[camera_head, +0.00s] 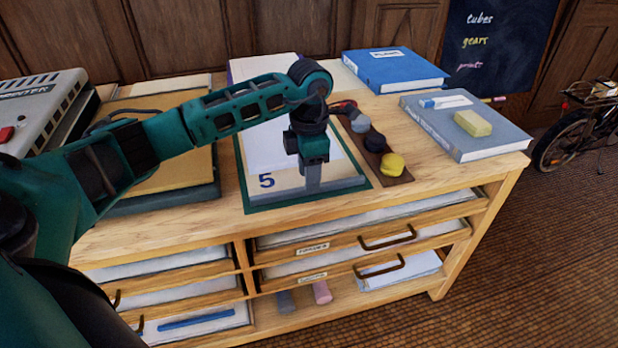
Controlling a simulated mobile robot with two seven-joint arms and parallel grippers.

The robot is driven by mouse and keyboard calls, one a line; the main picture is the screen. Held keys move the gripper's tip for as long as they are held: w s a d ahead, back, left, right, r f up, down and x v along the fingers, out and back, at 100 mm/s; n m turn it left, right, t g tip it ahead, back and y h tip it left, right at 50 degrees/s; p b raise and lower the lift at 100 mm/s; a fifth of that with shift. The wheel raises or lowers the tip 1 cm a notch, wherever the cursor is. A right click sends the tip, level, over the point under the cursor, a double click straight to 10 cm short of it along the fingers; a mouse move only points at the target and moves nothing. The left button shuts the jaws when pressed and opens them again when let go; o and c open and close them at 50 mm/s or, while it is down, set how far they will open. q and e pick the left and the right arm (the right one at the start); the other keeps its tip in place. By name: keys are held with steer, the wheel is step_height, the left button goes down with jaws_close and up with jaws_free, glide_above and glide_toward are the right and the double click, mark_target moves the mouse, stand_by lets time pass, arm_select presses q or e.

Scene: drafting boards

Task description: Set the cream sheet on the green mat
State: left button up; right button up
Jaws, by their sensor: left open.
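The green mat (247,207) lies near the front of the wooden cabinet top; its dark green border shows around the things on it. On it lies a cream sheet (285,184) marked with a blue 5, with a whiter area (265,148) behind it and a grey strip along its front. I cannot tell whether the whiter area is a separate sheet. My left gripper (313,184) is open and points down over the cream part, hiding some of it. Whether its fingertips touch the sheet is unclear. My right gripper is not in view.
A brown strip tray (398,178) with a yellow lump (392,164) and dark and grey pieces stands right of the mat. A grey book (466,131) bears a yellow block. A blue book (395,70) stands behind. A tan board (178,178) lies left, under my arm.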

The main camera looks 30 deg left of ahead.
arm_select(q)
step_height(320, 180, up, 8)
steer(key=s+d+f+h, duration=0.1)
steer(key=d+h, duration=0.2)
steer(key=d, duration=0.3)
steer(key=s+d+f+g+h+p, duration=0.1)
steer(key=s+d+f+h, duration=0.1)
steer(key=d, duration=0.3)
steer(key=s+d+f+h, duration=0.1)
steer(key=d+h, duration=0.2)
steer(key=d, duration=0.3)
steer(key=s+d+r+n+t+h, duration=0.3)
steer(key=d+r+n+t+h, duration=0.3)
steer(key=d+n+h, duration=0.5)
steer(key=a+f+n+t+y, duration=0.5)
steer(key=n+t+y, duration=0.1)
steer(key=n, duration=0.6)
steer(key=a+f+n+t+y, duration=0.5)
steer(key=f+n+t+y, duration=0.1)
steer(key=n, duration=0.5)
steer(key=s+a+f+n+g+y, duration=0.3)
steer(key=s+f+n+g, duration=0.3)
steer(key=s+f, duration=0.3)
step_height(320, 180, down, 3)
steer(key=shift+s+a+n+y, duration=0.2)
steer(key=shift+n+y, duration=0.4)
steer(key=shift+n, duration=0.2)
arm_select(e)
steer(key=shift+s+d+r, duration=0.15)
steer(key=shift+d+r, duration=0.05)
